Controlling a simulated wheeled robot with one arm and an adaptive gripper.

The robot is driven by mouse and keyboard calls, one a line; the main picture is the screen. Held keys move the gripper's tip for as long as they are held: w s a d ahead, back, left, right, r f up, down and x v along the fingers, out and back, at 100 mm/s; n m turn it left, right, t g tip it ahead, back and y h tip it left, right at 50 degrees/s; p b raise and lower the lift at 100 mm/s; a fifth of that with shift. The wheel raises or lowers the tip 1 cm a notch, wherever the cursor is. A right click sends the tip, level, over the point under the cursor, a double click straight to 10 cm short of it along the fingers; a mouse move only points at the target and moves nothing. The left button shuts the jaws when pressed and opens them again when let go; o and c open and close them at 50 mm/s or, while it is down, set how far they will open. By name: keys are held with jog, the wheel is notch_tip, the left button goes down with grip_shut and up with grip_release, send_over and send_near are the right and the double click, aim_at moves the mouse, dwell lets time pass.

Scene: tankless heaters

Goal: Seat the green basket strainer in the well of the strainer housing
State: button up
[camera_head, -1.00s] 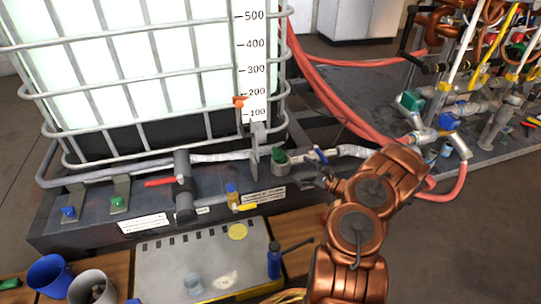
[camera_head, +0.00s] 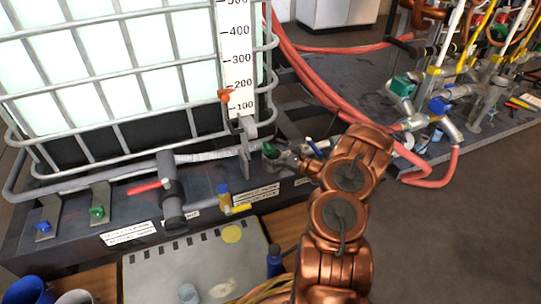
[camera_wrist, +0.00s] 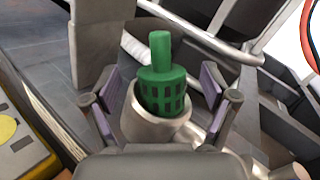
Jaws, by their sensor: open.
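The green basket strainer (camera_wrist: 162,78), a slotted cup with a knob on top, stands at the mouth of the grey metal strainer housing (camera_wrist: 150,130) in the wrist view. Its lower end is within the round mouth, and its slotted upper part and knob stick out above the rim. I cannot tell how deep it sits. My gripper (camera_wrist: 164,100) is open, with a purple-padded finger on each side of the strainer and gaps between. In the head view the strainer (camera_head: 269,150) shows small beside the housing (camera_head: 284,162), and my arm partly hides the area.
A white tank in a metal cage (camera_head: 120,80) stands behind the pipe. A valve with a red handle (camera_head: 145,188) and a yellow-handled valve (camera_head: 225,198) lie to the left. Red hoses (camera_head: 310,85) run behind. A grey tray (camera_head: 165,270) is in front.

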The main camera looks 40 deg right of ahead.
jog(key=shift+x, duration=1)
jog(key=shift+r, duration=0.1)
jog(key=c, duration=1.4)
